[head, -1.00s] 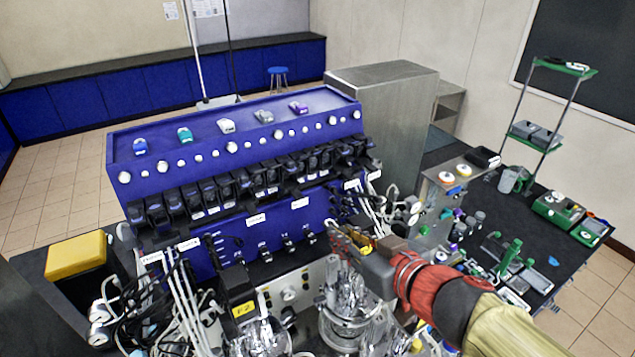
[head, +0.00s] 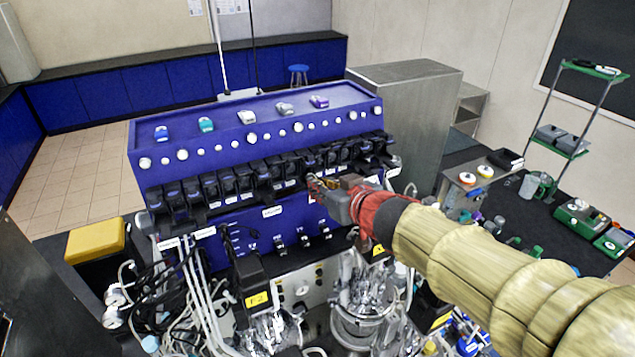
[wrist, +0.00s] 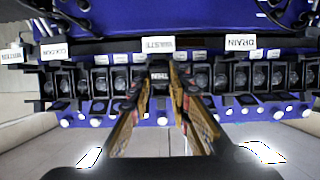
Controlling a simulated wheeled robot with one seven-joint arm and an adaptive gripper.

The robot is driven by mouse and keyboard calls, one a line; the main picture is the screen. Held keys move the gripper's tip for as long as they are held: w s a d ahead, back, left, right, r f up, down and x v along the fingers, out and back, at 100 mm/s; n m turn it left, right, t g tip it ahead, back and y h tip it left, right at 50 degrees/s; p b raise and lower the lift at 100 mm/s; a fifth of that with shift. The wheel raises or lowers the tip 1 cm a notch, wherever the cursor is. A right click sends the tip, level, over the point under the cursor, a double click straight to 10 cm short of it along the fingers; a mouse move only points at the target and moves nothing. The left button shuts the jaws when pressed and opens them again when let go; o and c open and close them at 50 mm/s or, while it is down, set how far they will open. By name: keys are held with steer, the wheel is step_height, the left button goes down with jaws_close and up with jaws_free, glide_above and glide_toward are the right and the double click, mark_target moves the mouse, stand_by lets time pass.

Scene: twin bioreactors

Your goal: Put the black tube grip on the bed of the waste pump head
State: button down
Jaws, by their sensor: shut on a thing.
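My gripper (head: 322,184) is raised in front of the row of black pump heads on the blue bioreactor cabinet. In the wrist view, its two yellow-brown fingers (wrist: 160,92) are shut on a small dark piece with pale lettering, which I take as the black tube grip (wrist: 158,74). The fingers hide much of it. The waste label (wrist: 158,44) appears upside down just beyond the fingertips, so the waste pump head is by the fingertips. Its bed is hidden behind the fingers and the grip. I cannot tell whether the grip touches it.
More black pump heads (head: 228,185) stand close on both sides. A drain label (wrist: 240,41) is right of the waste label in the wrist view. Tubes and glass vessels (head: 362,305) crowd the space below. A steel cabinet (head: 410,110) stands behind on the right.

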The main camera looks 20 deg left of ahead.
steer(key=shift+w+a+f, duration=0.2)
steer(key=shift+w+a, duration=0.75)
steer(key=shift+a, duration=0.2)
steer(key=shift+f, duration=0.25)
steer(key=shift+s+d+r, duration=0.15)
steer(key=shift+s+d, duration=0.05)
steer(key=shift+w+a+f, duration=0.1)
steer(key=shift+f, duration=0.1)
steer(key=c, duration=1.7)
jaws_free()
steer(key=shift+c, duration=0.2)
steer(key=shift+o, duration=0.4)
